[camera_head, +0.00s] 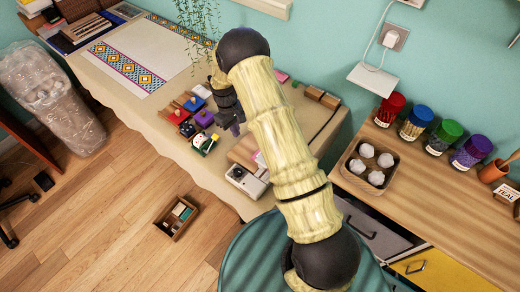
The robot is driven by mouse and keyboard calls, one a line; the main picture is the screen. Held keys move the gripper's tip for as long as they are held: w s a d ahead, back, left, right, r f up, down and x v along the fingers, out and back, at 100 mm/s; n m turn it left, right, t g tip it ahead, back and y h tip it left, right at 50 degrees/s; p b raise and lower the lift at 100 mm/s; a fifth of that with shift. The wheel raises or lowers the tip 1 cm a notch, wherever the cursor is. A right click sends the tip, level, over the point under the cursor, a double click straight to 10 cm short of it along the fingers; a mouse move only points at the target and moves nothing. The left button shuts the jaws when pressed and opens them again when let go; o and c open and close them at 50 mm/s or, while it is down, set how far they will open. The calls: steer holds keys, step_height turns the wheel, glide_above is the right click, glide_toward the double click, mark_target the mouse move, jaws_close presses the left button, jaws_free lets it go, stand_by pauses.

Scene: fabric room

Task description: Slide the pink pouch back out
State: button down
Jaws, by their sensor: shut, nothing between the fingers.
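My gripper (236,127) is above the cloth-covered table, pointing down, shut and empty. A small pink patch (260,158) shows beside my arm, next to a wooden block and a white device; my arm hides part of it. A flat pink item (282,77) lies farther back near the wall, on the other side of my arm. I cannot tell which of the two is the pouch. My gripper is apart from both.
Several small coloured items (203,118) lie left of my gripper. The white device (246,180) stands at the table's front edge. A wooden tray (348,176) and several lidded jars stand on the right counter. A patterned runner (150,50) covers the table's left part.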

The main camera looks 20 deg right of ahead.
steer(key=shift+s, duration=0.1)
steer(key=s+d+p, duration=0.1)
steer(key=s+d, duration=0.1)
steer(key=s, duration=0.1)
steer(key=s+d+p, duration=0.1)
steer(key=s+d, duration=0.1)
steer(key=s, duration=0.2)
steer(key=s+d+p, duration=0.1)
steer(key=s+d, duration=0.1)
steer(key=s, duration=0.1)
steer(key=shift+s+d+r+p, duration=0.1)
steer(key=shift+s+d+p, duration=0.05)
steer(key=shift+d+p, duration=0.15)
steer(key=shift+f, duration=0.8)
steer(key=shift+f, duration=0.1)
steer(key=shift+a+b, duration=0.15)
steer(key=shift+b, duration=0.15)
